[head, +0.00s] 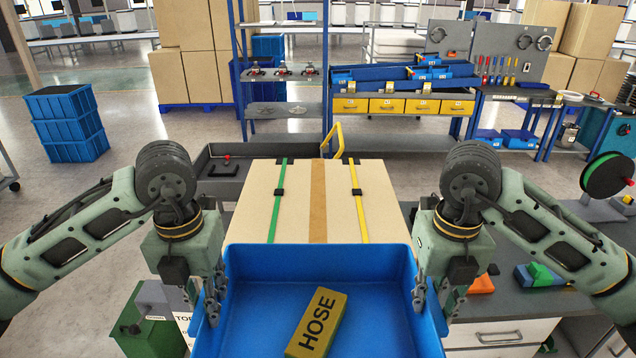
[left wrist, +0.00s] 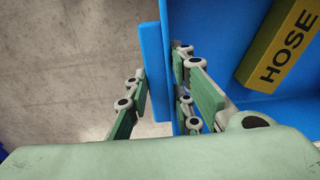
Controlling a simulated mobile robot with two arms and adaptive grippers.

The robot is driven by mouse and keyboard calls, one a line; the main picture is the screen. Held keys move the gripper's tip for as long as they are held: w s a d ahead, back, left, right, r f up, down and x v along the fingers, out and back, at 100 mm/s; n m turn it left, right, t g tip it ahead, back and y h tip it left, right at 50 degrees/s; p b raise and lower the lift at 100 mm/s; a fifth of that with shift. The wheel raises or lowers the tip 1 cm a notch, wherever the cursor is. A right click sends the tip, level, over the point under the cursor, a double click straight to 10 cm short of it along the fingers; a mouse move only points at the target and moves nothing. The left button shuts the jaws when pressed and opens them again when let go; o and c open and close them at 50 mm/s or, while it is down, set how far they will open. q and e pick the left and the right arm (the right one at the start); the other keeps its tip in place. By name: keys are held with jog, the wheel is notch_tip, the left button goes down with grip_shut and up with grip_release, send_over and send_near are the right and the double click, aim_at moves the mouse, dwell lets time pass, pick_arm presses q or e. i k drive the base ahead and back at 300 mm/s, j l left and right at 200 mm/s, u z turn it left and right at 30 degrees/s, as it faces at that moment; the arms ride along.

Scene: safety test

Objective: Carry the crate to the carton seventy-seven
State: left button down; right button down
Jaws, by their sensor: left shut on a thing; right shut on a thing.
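A blue crate (head: 262,283) is in front of me in the head view, with a yellow box marked HOSE (head: 316,325) lying inside it. My left gripper (head: 213,300) is shut on the crate's left wall; in the left wrist view my left gripper (left wrist: 160,105) has fingers on both sides of the blue wall (left wrist: 155,60). My right gripper (head: 424,298) is shut on the right wall. Just beyond the crate is a large closed carton (head: 335,200) with brown tape, a green strap and a yellow strap. I see no number seventy-seven on it.
A dark cart or tray with a yellow handle (head: 338,140) is behind the carton. A grey worktop (head: 520,300) with coloured blocks is at right. A green box (head: 150,335) is at lower left. Stacked blue crates (head: 68,124) stand on open floor further left.

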aim_at(318, 221)
jog(key=i, duration=1.3)
